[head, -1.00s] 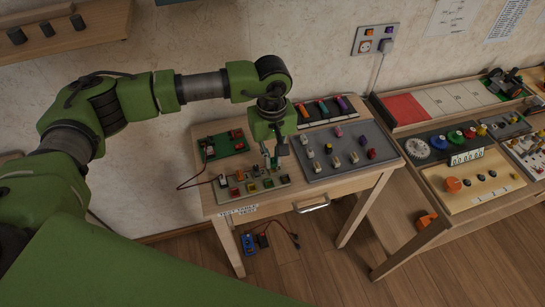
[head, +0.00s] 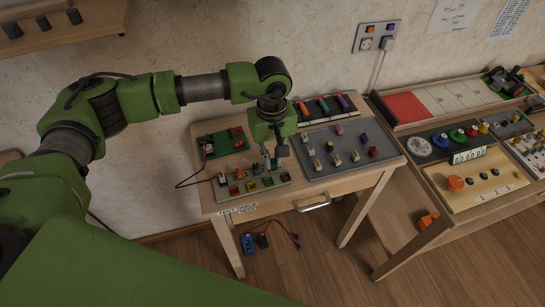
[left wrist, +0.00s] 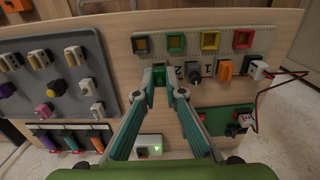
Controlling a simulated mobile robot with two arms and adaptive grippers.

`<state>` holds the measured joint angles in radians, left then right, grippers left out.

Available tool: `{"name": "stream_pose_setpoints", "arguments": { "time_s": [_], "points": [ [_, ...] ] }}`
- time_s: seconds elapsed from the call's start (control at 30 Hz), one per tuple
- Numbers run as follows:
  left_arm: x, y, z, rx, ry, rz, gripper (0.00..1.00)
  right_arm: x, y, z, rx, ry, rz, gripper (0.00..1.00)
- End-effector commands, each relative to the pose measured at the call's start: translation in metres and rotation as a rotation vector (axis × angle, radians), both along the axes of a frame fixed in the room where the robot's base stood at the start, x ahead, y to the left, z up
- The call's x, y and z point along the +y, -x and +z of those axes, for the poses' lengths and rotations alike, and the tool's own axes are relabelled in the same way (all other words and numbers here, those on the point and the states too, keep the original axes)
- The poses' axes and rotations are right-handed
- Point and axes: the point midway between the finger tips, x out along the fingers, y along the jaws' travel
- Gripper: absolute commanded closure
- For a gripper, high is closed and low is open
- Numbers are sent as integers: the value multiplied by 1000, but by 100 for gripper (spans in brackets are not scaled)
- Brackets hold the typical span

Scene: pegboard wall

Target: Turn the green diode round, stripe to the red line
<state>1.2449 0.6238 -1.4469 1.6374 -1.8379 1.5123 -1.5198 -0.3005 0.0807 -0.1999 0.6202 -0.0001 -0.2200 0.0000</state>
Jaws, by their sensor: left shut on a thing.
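My left gripper (left wrist: 162,78) is shut on the green diode (left wrist: 159,76) at the edge of the light tester board (left wrist: 207,92). The diode shows as a small green block between the fingertips in the left wrist view. I cannot make out its stripe or a red line, nor whether the diode is seated or lifted. In the head view the left gripper (head: 270,162) points down at the board (head: 280,187), and its fingers largely hide the diode. My right gripper is in neither view.
Coloured square frames line the board, with a black knob (left wrist: 193,72), an orange part (left wrist: 226,70) and a white wired plug (left wrist: 259,70) close by. A grey tray (head: 325,172) of small parts and a green circuit board (head: 226,155) flank the gripper's work area.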

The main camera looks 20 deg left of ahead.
Motion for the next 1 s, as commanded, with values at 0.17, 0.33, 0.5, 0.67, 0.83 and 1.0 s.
{"name": "stream_pose_setpoints", "arguments": {
  "time_s": [0.17, 0.33, 0.5, 0.67, 0.83, 1.0],
  "points": [
    [0, 0, -6, 0, 0, 0, 99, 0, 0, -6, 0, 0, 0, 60],
    [0, 0, -5, 0, 0, 0, 70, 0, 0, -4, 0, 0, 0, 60],
    [0, 0, -4, 0, 0, 0, 70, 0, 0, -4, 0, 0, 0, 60],
    [0, 0, -3, 0, 0, 0, 70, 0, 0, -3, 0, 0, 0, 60],
    [0, 0, 5, 0, 0, 0, 70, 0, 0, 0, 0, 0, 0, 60],
    [0, 0, 16, -1, 0, 0, 70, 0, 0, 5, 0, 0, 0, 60]
  ]
}}
